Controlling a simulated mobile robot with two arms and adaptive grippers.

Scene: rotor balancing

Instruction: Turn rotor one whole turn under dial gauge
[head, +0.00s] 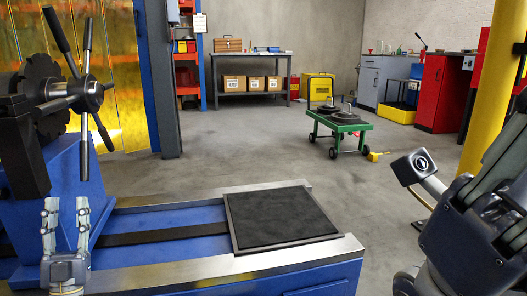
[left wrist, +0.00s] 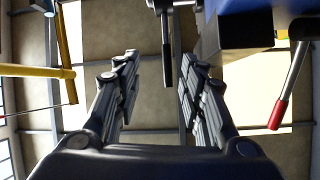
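The rotor assembly stands on the blue machine at the left of the head view, with a dark toothed disc (head: 40,88) and a metal hub (head: 92,92) carrying several dark-gripped spokes. My left gripper (head: 66,208) is below the hub, pointing up, with its fingers apart and nothing between them. In the left wrist view the open fingers (left wrist: 157,68) frame a dark-gripped spoke (left wrist: 166,40) beyond them. A dark block with a round face (head: 412,167) sits on a metal stem by my right arm; I cannot tell whether it is held or is the dial gauge. My right fingers are not clear.
The blue machine bed (head: 165,218) has bright metal rails and a black mat (head: 280,218) at its right end. A green cart (head: 338,122) stands on the open floor behind. A yellow post (head: 492,75) rises at the right. A red-tipped lever (left wrist: 279,112) shows in the wrist view.

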